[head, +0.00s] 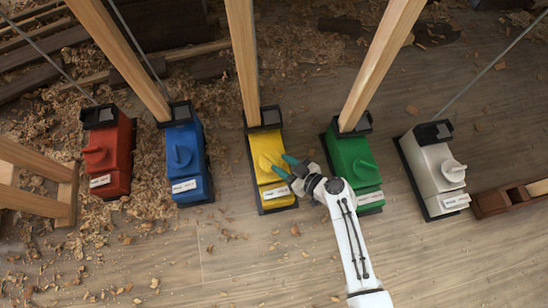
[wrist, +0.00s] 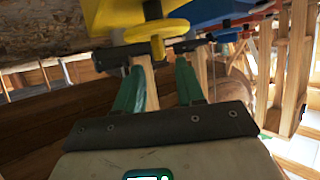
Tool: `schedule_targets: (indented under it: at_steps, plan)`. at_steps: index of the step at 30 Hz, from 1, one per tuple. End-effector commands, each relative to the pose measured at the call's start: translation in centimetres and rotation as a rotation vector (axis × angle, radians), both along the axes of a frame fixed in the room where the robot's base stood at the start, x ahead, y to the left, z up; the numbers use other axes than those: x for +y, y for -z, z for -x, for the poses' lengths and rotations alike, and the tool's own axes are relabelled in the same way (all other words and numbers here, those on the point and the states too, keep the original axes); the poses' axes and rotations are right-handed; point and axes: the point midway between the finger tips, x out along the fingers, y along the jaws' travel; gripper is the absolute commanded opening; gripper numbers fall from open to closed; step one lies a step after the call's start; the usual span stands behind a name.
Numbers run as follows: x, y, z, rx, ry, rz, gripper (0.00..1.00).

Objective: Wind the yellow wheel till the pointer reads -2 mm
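In the wrist view my gripper (wrist: 158,75) is open, with a clear gap between the fingers. The yellow wheel (wrist: 157,26) is ahead of the fingertips, and I see no contact. A white label strip (head: 279,193) is on the yellow box's front end; its pointer and reading are too small to make out.
Red (head: 108,150), blue (head: 185,155), green (head: 353,165) and white (head: 438,172) boxes stand on either side; the green one is close to my wrist. Shavings litter the floor (head: 250,255), mostly at left.

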Motion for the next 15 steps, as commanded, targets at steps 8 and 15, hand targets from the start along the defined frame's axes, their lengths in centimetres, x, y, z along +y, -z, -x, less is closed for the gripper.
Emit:
schedule_targets:
  at_steps: [8, 15]
  plan:
    - [3.2, 1.9, -2.4, 0.001, -0.001, -0.001, 0.38]
    - [4.0, 2.2, -3.1, 0.002, 0.002, 0.000, 0.38]
